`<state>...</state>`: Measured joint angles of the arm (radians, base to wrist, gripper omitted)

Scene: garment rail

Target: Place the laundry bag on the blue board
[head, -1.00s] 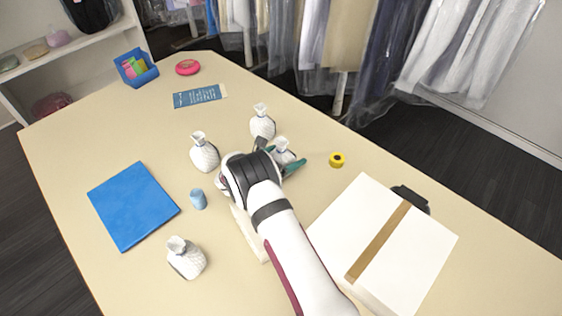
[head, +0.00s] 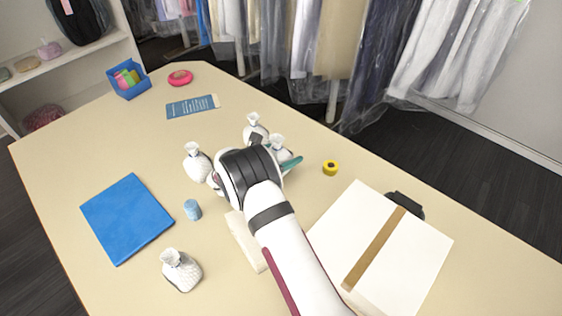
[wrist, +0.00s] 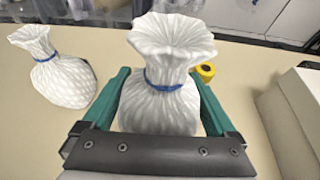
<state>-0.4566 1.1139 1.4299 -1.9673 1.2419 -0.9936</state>
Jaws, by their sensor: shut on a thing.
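The blue board (head: 127,220) lies flat and bare at the left of the table in the head view. My gripper (wrist: 161,85) has its teal fingers on either side of a white laundry bag (wrist: 160,105) with a blue tie, shut on it. In the head view this bag (head: 279,147) shows just beyond my wrist, right of the board, its lower part hidden. Other similar white bags stand at the back (head: 254,134), left of my wrist (head: 197,165), and near the board's front right (head: 182,271).
A small blue cylinder (head: 192,210) stands between board and arm. A white box with a brown strip (head: 375,248) is at right, with a yellow roll (head: 330,168) behind it. A blue bin (head: 128,80), pink disc (head: 180,78) and blue card (head: 191,106) lie far back.

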